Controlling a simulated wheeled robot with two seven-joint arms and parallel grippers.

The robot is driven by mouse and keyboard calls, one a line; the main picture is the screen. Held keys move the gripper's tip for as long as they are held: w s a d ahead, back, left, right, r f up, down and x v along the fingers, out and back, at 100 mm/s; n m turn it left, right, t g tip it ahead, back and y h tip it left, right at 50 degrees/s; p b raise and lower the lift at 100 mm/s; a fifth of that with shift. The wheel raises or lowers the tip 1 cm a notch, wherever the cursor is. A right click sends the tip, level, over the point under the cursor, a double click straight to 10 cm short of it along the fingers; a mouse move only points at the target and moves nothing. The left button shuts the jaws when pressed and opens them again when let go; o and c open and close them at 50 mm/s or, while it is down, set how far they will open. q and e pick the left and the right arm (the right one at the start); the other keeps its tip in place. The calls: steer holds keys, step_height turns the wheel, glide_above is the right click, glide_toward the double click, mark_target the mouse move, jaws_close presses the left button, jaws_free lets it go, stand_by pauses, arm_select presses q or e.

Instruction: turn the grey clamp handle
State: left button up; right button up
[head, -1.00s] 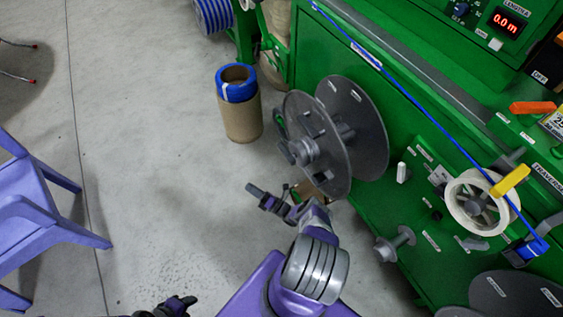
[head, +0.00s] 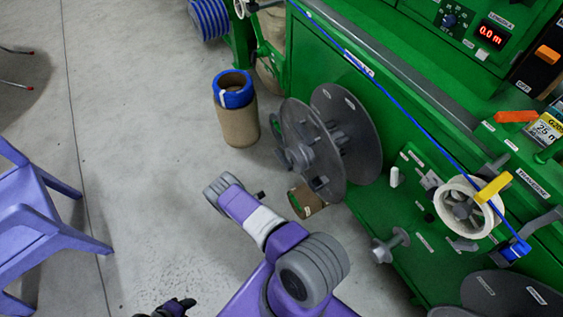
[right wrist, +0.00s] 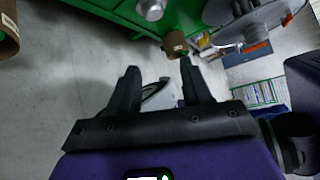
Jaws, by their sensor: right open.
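The double grey reel (head: 345,115) stands at the side of the green machine in the head view. A grey hub with protruding grey parts (head: 300,156) is on its near face; I cannot tell which part is the clamp handle. My right arm reaches in from below, and its fingers are not clear in the head view. In the right wrist view my right gripper (right wrist: 159,64) is open and empty, with floor beyond its fingertips. A grey disc (right wrist: 238,22) shows at the upper right there, apart from the fingers. My left gripper (head: 174,308) is at the bottom edge, its fingers unclear.
A cardboard tube with a blue band (head: 236,122) stands left of the reel. A small cardboard roll (head: 306,201) lies below it. A blue cable (head: 425,117) runs along the green machine to a white wheel (head: 450,205). A purple chair (head: 40,215) stands left. Floor between is clear.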

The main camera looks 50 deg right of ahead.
steer(key=w+d+r+n+t+h, duration=0.3)
steer(key=w+d+r+n+h, duration=0.35)
steer(key=w+n, duration=0.2)
steer(key=n+t+h, duration=0.4)
steer(key=n, duration=0.3)
glide_toward(283, 163)
steer(key=d, duration=0.2)
steer(key=x, duration=0.7)
steer(key=shift+s+d+f, duration=0.2)
steer(key=shift+s+f, duration=0.05)
steer(key=shift+s, duration=0.1)
jaws_close()
